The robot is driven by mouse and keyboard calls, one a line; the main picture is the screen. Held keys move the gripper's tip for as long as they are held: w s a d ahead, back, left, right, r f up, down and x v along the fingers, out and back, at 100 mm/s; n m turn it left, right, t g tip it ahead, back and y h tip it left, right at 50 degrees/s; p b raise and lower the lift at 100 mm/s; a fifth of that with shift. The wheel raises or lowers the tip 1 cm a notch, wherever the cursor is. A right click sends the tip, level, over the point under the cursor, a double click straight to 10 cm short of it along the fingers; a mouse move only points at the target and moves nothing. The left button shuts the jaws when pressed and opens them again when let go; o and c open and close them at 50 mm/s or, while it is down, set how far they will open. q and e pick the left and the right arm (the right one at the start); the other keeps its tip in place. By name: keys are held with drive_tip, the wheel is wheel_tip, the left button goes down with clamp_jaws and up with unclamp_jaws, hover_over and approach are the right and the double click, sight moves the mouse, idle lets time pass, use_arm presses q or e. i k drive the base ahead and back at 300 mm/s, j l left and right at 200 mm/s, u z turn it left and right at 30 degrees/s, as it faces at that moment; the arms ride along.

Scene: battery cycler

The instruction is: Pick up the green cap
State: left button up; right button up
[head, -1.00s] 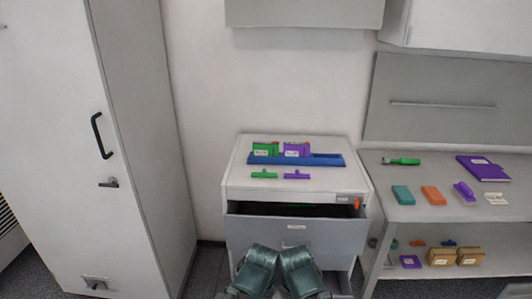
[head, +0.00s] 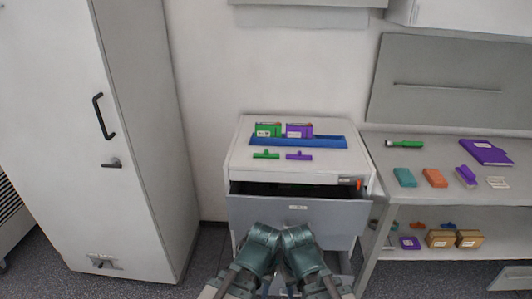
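A small green T-shaped piece, which looks like the green cap (head: 266,154), lies on the front part of the white cabinet top (head: 245,168). A matching purple piece (head: 299,156) lies just to its right, apart from it. Behind them, a green block (head: 268,130) and a purple block (head: 299,131) stand at a blue tray (head: 340,141). Two dark teal parts of my arms show at the bottom centre, in front of the cabinet and below its top. No gripper fingers can be made out there. Nothing touches the green cap.
The cabinet's upper drawer (head: 297,213) stands open toward me; its inside is dark. A bench (head: 400,199) at right holds a green-handled tool (head: 405,144), coloured blocks and a purple notebook (head: 487,152). A tall locker (head: 140,200) stands at left.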

sight(258, 155)
drive_tip(key=i+j+z, duration=0.15)
drive_tip(key=j, duration=0.2)
drive_tip(key=i+j+z, duration=0.1)
drive_tip(key=j, duration=0.3)
drive_tip(key=i+j+z, duration=0.15)
drive_tip(key=j, duration=0.25)
drive_tip(key=i+j+z, duration=0.15)
drive_tip(key=j, duration=0.25)
drive_tip(key=i, duration=0.1)
